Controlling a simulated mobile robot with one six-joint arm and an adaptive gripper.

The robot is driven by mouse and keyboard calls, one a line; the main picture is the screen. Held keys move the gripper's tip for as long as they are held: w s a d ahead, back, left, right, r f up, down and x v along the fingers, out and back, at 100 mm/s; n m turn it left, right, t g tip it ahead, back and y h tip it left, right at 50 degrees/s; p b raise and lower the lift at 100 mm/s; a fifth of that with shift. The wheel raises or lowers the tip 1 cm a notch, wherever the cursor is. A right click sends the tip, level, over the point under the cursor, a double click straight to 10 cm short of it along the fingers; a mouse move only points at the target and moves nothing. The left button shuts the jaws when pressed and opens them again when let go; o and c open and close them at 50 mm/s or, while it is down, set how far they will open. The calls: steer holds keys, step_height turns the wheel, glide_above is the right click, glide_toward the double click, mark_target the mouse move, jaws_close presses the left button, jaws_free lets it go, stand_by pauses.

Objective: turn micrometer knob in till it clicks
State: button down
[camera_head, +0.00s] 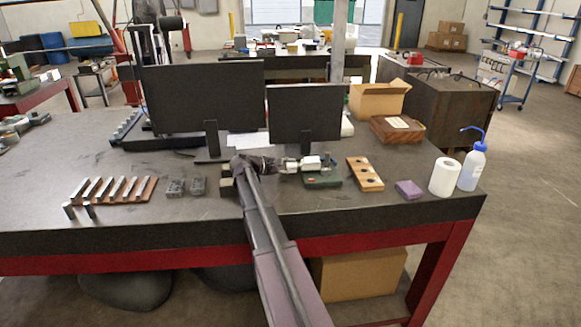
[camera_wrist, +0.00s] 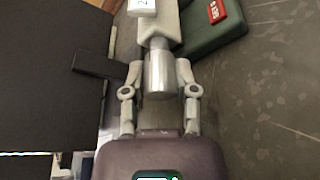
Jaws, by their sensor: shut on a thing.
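The micrometer has a silver knob (camera_wrist: 161,74), a grey body and a pale display block (camera_wrist: 142,5) at the top edge of the wrist view. In the head view the micrometer (camera_head: 309,162) lies level beside a green case, its knob end toward my arm. My gripper (camera_wrist: 161,72) is shut on the knob, with one finger on each side of it. In the head view my gripper (camera_head: 278,164) points right at the micrometer and partly hides the knob. The knob's fine markings are too small to read.
A dark green case (camera_head: 322,180) with a red label is close to the micrometer. Two black monitors (camera_head: 205,97) (camera_head: 305,114) stand behind.

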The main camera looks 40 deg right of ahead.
steer(key=shift+f+m+h+b, duration=0.1)
steer(key=shift+m+h+b, duration=0.2)
steer(key=shift+m+b, duration=0.4)
steer(key=shift+m+t+h, duration=0.3)
steer(key=shift+m, duration=0.2)
steer(key=shift+c, duration=2)
jaws_free()
steer(key=shift+d, duration=0.1)
steer(key=shift+n, duration=0.3)
